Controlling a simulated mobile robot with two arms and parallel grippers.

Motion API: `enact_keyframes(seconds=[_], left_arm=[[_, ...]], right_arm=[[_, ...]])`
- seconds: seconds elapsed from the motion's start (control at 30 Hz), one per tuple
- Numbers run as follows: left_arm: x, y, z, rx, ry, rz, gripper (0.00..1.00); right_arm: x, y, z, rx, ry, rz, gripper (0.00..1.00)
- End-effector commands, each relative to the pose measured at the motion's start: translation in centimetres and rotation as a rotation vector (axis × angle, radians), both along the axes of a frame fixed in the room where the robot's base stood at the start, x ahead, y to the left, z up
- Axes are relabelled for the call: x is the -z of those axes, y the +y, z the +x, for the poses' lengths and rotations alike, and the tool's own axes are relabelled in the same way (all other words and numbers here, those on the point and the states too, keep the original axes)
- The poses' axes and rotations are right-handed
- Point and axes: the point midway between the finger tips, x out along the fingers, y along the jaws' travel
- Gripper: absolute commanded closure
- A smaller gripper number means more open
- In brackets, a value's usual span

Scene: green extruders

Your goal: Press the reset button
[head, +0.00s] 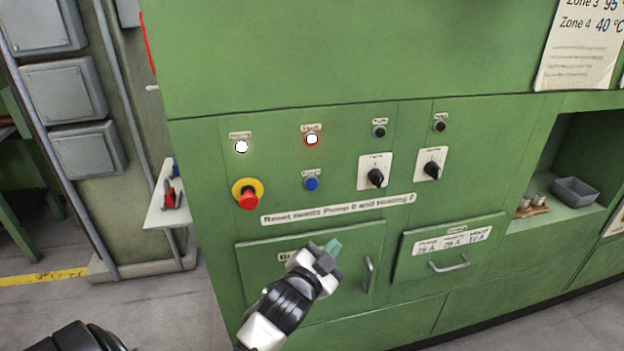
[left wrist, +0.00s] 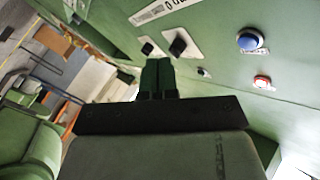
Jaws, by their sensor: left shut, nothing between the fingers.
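The blue button (head: 311,184) sits on the green panel under a small label too small to read, below a glowing lamp (head: 312,139) with a red rim. The blue button also shows at the upper right of the left wrist view (left wrist: 249,40). My left gripper (head: 334,246) is in front of the panel, below and a little right of the blue button and apart from it in the picture. Its green fingers are shut and empty, and they also show in the left wrist view (left wrist: 158,76). My right gripper is not in view.
A red emergency button (head: 248,196) on yellow stands left of the blue one. Two black rotary switches (head: 376,177) (head: 432,169) are to the right. A strip below reads "Reset needs Pump 0 and Heating 0". Drawer handles (head: 368,274) (head: 450,264) stick out lower down.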

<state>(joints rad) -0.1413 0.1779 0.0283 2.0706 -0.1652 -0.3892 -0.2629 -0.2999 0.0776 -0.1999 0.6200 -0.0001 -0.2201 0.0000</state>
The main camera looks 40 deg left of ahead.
Motion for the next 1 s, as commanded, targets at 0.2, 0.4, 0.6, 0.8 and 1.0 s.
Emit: enact_keyframes(seconds=[0.2,0.4,0.6,0.8,1.0], left_arm=[[-6.8,0.1,-1.2,-0.006,-0.120,0.045,1.00],[-8.5,0.1,-1.6,-0.010,-0.153,0.059,1.00],[-8.5,0.1,-1.6,-0.009,-0.154,0.059,1.00],[-8.4,0.4,-1.4,-0.009,-0.153,0.059,1.00],[-8.3,1.9,0.0,-0.009,-0.154,0.061,1.00]], right_arm=[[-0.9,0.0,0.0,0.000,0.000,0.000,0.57],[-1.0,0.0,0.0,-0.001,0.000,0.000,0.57],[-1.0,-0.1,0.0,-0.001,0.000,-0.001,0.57],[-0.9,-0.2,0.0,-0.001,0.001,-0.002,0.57],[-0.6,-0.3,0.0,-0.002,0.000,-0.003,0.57]])
